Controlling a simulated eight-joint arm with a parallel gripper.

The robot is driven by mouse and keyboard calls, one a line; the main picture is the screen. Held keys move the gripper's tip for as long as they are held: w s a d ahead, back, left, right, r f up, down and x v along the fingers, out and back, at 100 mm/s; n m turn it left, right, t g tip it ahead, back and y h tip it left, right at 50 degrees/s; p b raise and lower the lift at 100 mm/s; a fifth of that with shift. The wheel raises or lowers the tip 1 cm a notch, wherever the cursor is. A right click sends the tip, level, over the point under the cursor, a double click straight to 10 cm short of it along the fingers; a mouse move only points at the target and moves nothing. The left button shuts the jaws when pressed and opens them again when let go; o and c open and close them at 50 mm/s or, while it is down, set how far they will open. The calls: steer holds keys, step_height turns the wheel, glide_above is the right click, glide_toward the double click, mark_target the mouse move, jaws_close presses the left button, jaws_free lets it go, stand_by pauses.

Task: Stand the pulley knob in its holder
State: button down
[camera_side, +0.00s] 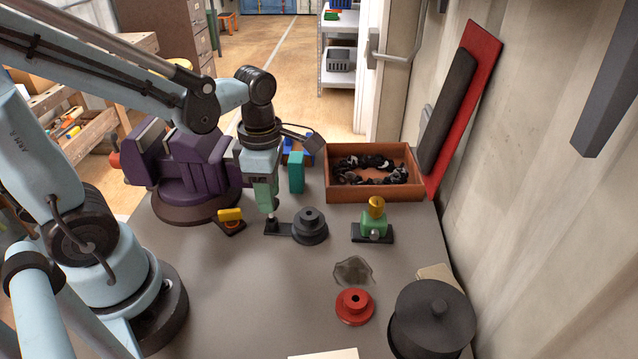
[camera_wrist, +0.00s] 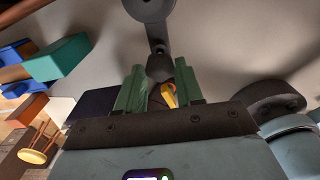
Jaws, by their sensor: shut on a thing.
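My gripper (camera_side: 268,208) points down with its green fingers close together. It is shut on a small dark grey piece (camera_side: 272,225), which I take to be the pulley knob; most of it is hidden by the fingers. In the wrist view, a dark faceted end (camera_wrist: 160,66) shows at the fingertips (camera_wrist: 160,82). Directly below and to the right is a black flat bar with a stepped round hub (camera_side: 310,222), probably the holder; its round end also shows in the wrist view (camera_wrist: 148,8). I cannot tell whether knob and bar touch.
A green block with a gold knob (camera_side: 375,222) stands to the right. A red stepped disc (camera_side: 354,305) and a black lidded pot (camera_side: 433,325) are nearer. A teal block (camera_side: 296,172), purple vise (camera_side: 195,165) and orange-brown bin (camera_side: 375,188) stand behind.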

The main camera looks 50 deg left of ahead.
steer(key=shift+f, duration=0.9)
stand_by(0.6)
steer(key=c, duration=0.6)
jaws_free()
steer(key=shift+c, duration=0.2)
steer(key=shift+r, duration=0.1)
steer(key=shift+r, duration=3.4)
